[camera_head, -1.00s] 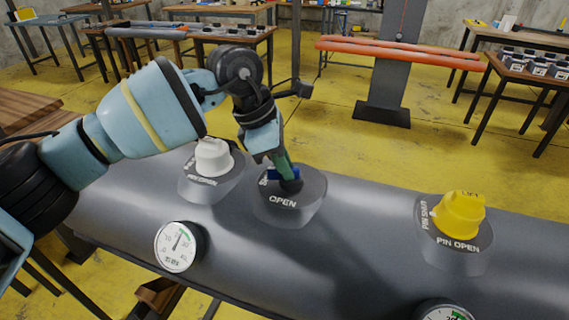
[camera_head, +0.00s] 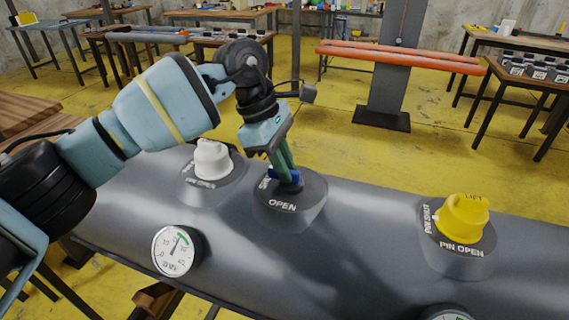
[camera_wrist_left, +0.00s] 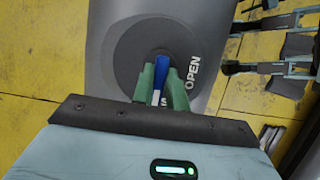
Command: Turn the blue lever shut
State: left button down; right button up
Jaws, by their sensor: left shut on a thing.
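The blue lever (camera_head: 284,176) sits on a round dark valve base marked OPEN (camera_head: 290,202) on the grey inflatable tube. My left gripper (camera_head: 285,172) comes down from above and its green fingers are shut on the lever. In the left wrist view the blue lever (camera_wrist_left: 161,72) shows between the two fingertips (camera_wrist_left: 161,84), with the word OPEN to its right. Another label beside the lever is mostly hidden by the fingers. My right gripper is not in view.
A white knob (camera_head: 212,160) stands left of the lever and a yellow knob (camera_head: 462,217) marked PIN OPEN stands at the right. A pressure gauge (camera_head: 175,251) is on the tube's near side. Tables and orange tubes (camera_head: 400,55) stand behind.

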aim_at(270, 166)
pick_arm(q)
jog(key=c, duration=1.4)
grip_release()
jog(key=v, duration=0.6)
jog(key=shift+r, duration=0.15)
jog(key=shift+v, duration=0.8)
